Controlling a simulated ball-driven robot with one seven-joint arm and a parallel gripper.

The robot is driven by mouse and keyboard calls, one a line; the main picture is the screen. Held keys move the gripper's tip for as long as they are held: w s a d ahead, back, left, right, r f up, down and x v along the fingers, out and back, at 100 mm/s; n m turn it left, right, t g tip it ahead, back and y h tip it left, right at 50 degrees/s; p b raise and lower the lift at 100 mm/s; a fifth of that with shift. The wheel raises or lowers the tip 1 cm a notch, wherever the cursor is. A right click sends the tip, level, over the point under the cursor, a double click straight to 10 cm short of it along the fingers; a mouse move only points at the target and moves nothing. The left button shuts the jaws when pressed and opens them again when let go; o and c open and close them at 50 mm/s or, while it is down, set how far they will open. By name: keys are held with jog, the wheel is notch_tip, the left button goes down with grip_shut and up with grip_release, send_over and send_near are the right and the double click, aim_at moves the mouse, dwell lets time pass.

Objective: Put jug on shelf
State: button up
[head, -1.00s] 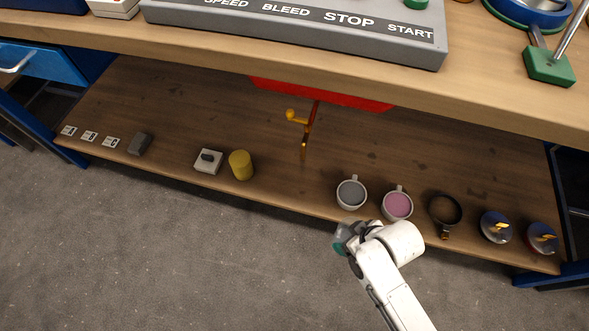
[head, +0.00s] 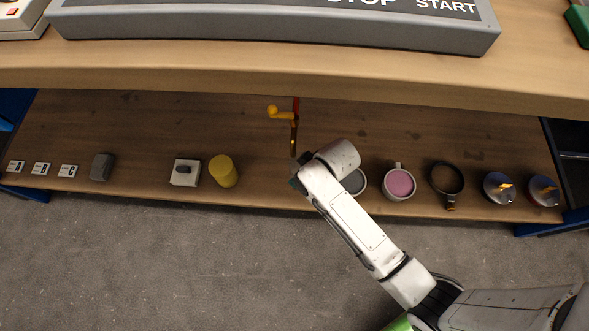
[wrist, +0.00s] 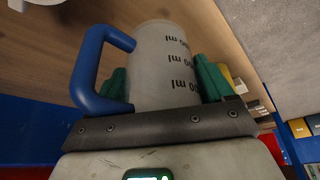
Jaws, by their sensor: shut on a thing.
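The jug (wrist: 163,60) is a pale, cloudy vessel with a blue handle (wrist: 88,68) and dark ml markings that read upside down in the wrist view. My gripper (wrist: 163,84) is shut on it, with a green finger on either side of its body. In the head view my wrist is over the front part of the lower wooden shelf (head: 245,130), between a yellow cylinder (head: 223,171) and a grey-filled mug (head: 355,182). The arm hides the jug and fingers there and covers part of that mug. I cannot tell whether the jug touches the shelf.
Right of my arm are a pink-filled mug (head: 399,184), a black ring with a handle (head: 446,178) and two round knobs. A yellow-handled lever (head: 283,112) stands behind my wrist. A switch block (head: 185,172) and grey block (head: 102,167) are left. The bench top (head: 200,66) overhangs the shelf.

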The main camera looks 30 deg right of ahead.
aim_at(295, 171)
jog(key=x, duration=0.1)
jog(key=b+x, duration=0.1)
jog(key=x, duration=0.1)
jog(key=w+b+x, duration=0.1)
jog(key=x, duration=0.1)
jog(key=shift+w, duration=0.2)
jog(key=shift+w+a+f+b, duration=0.15)
jog(key=shift+f+b, duration=0.3)
jog(key=shift+f, duration=0.45)
jog(key=shift+w+d+f+b, duration=0.1)
jog(key=shift+f+b, duration=0.3)
jog(key=shift+f, duration=0.5)
jog(key=shift+f, duration=0.15)
jog(key=o, duration=1)
jog(key=shift+c, duration=0.2)
jog(key=p+v, duration=0.5)
jog(key=v, duration=0.7)
jog(key=shift+p, duration=0.3)
jog(key=s+d+r+m+g, duration=0.1)
jog(key=s+d+r+m, duration=0.1)
jog(key=s+r, duration=0.3)
jog(key=s+d+r+m+g+h, duration=0.1)
jog(key=s+d+r, duration=0.3)
jog(key=s, duration=0.9)
jog(key=shift+r+m+g+h, duration=0.3)
jog(key=shift+r+m+g, duration=0.15)
jog(key=shift+g, duration=0.25)
